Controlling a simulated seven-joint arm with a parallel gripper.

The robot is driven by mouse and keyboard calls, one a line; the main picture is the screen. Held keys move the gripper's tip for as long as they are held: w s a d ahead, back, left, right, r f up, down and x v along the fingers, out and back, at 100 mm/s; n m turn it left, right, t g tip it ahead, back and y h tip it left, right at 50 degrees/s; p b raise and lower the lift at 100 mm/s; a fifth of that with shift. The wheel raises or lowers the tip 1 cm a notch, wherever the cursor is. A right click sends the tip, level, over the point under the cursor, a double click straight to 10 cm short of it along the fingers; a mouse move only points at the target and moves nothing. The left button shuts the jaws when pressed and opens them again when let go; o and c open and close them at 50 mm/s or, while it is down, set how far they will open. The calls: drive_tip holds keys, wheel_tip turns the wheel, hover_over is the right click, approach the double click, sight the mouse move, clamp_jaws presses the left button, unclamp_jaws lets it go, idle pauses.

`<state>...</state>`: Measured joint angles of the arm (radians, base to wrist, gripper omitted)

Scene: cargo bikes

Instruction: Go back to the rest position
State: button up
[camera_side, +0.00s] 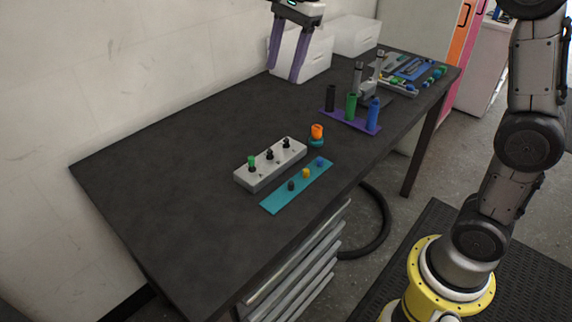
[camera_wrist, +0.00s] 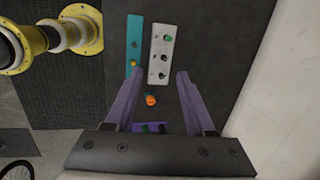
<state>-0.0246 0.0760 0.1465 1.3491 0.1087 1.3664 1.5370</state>
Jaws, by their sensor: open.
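My gripper (camera_side: 283,74) is open and empty, with its two purple fingers pointing down over the back of the dark table, in front of a white bin. In the wrist view my gripper (camera_wrist: 160,73) has its fingers spread wide with nothing held between them. Beyond the fingertips there, a pale grey block (camera_wrist: 154,62) with dark knobs and a green piece lies beside a teal strip (camera_wrist: 133,28). No marker for the rest position shows.
A purple rack (camera_side: 330,119) holds black, green and blue cylinders. White bins (camera_side: 312,66) stand at the back, and a tray of parts (camera_side: 400,92) is at the far right. The table (camera_side: 170,190) is bare on the left.

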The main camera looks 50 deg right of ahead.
drive_tip(key=s+d+r+n+t, duration=0.1)
drive_tip(key=s+r+n+t, duration=0.15)
drive_tip(key=s, duration=0.85)
drive_tip(key=s+d+f+n+h, duration=0.1)
drive_tip(key=s+d+f+n, duration=0.1)
drive_tip(key=s+f+n, duration=1)
drive_tip(key=s+n+t, duration=0.1)
drive_tip(key=s+n, duration=0.1)
drive_tip(key=n, duration=0.1)
drive_tip(key=shift+s+d+f, duration=0.15)
drive_tip(key=shift+d+f, duration=0.05)
drive_tip(key=shift+f, duration=0.1)
